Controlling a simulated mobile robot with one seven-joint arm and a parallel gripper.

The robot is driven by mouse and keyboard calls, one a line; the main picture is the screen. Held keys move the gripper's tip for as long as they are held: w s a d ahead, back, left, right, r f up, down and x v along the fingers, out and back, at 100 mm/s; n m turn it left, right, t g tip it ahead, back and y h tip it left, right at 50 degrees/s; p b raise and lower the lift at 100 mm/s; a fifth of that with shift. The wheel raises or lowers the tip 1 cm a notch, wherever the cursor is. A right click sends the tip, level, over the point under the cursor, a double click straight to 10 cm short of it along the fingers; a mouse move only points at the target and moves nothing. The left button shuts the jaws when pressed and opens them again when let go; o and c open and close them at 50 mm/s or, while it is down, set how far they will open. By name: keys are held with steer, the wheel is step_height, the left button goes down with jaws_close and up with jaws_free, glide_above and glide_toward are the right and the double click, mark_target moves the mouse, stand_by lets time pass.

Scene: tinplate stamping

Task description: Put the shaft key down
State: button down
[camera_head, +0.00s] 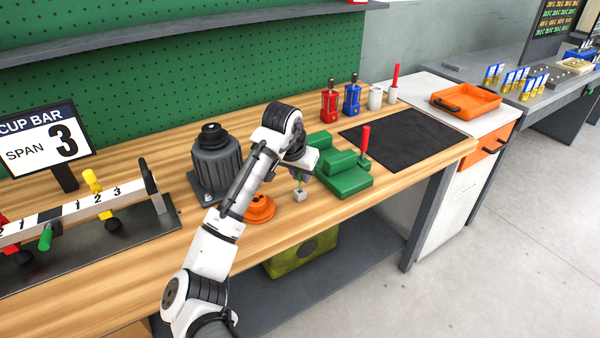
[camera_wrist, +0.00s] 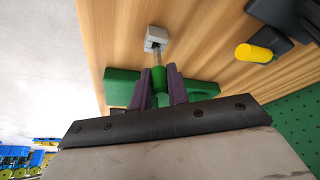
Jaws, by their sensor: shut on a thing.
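My gripper (camera_head: 300,174) is low over the bench, between the orange round part and the green stepped block. In the wrist view my gripper (camera_wrist: 158,82) has its two dark fingers shut on the shaft key (camera_wrist: 159,77), which shows a green grip and a thin metal shaft. A small light grey block (camera_wrist: 156,38) is at the shaft's far end; in the head view this block (camera_head: 300,195) appears at bench level below my gripper. I cannot tell whether the block is part of the key or a separate piece, or whether it touches the bench.
The green stepped block (camera_head: 342,180) with a red handle is close on the right. The orange round part (camera_head: 259,207) and a dark grey motor-like unit (camera_head: 216,160) are on the left. A black mat (camera_head: 405,135) farther right is clear. The bench's front edge is near.

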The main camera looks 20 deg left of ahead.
steer(key=shift+f, duration=0.35)
steer(key=c, duration=1.4)
jaws_free()
steer(key=shift+r, duration=0.1)
steer(key=shift+o, duration=0.2)
